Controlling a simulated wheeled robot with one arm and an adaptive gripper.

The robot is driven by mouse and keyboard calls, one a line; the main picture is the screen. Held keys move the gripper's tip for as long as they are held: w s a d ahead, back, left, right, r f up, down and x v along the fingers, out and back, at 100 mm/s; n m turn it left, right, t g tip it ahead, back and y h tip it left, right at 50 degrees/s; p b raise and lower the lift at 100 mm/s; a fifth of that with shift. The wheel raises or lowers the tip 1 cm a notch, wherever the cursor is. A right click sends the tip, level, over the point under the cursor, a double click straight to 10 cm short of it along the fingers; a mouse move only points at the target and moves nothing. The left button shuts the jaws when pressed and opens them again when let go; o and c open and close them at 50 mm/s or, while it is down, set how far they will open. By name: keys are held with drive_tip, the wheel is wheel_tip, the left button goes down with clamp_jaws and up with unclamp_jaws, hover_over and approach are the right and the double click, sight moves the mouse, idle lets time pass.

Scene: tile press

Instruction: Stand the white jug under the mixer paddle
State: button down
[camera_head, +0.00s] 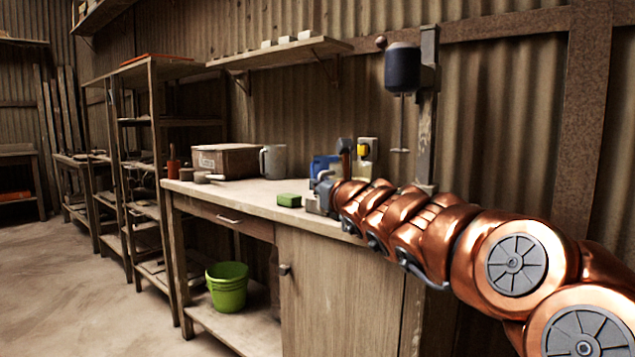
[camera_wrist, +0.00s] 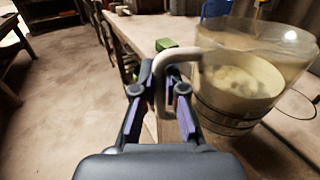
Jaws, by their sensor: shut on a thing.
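The white jug (camera_wrist: 240,100) is large in the wrist view, to the right of my gripper (camera_wrist: 165,92). Pale material shows inside its open top. My gripper's fingers are shut on its pale handle, and the jug looks about upright. The mixer paddle (camera_head: 399,150) hangs on a thin shaft below the dark mixer motor (camera_head: 402,69), right of and above my gripper. I cannot tell whether the jug touches the bench.
The wooden bench (camera_head: 240,197) carries a green block (camera_head: 289,200), a grey mug (camera_head: 272,161), a brown box (camera_head: 226,161) and a blue object (camera_head: 320,165). A green bucket (camera_head: 227,287) stands on the low shelf. The left floor is clear.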

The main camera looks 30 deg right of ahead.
drive_tip(key=shift+w+d+f+p, duration=0.1)
drive_tip(key=shift+d+f+p, duration=0.1)
drive_tip(key=shift+d+p, duration=0.8)
drive_tip(key=shift+w+d+f+p, duration=0.1)
drive_tip(key=shift+d+f+p, duration=0.05)
drive_tip(key=shift+d+p, duration=0.8)
drive_tip(key=shift+w+d+f+p, duration=0.1)
drive_tip(key=shift+d+f+p, duration=0.1)
drive_tip(key=shift+d+p, duration=0.8)
drive_tip(key=d+p, duration=0.4)
drive_tip(key=p, duration=0.1)
drive_tip(key=d+p, duration=0.2)
drive_tip(key=shift+w+d+f+p, duration=0.2)
drive_tip(key=shift+w+d+p, duration=0.1)
drive_tip(key=shift+d, duration=0.05)
drive_tip(key=d+p, duration=0.4)
drive_tip(key=p, duration=0.1)
drive_tip(key=shift+w+d, duration=0.15)
drive_tip(key=shift+w+d+p, duration=0.1)
drive_tip(key=shift+d+p, duration=0.6)
drive_tip(key=shift+f, duration=0.3)
drive_tip(key=shift+f+b, duration=0.25)
drive_tip(key=shift+b, duration=0.3)
drive_tip(key=shift+f+b, duration=0.25)
drive_tip(key=shift+b, duration=0.15)
drive_tip(key=c, duration=1.2)
unclamp_jaws()
drive_tip(key=shift+o, duration=0.2)
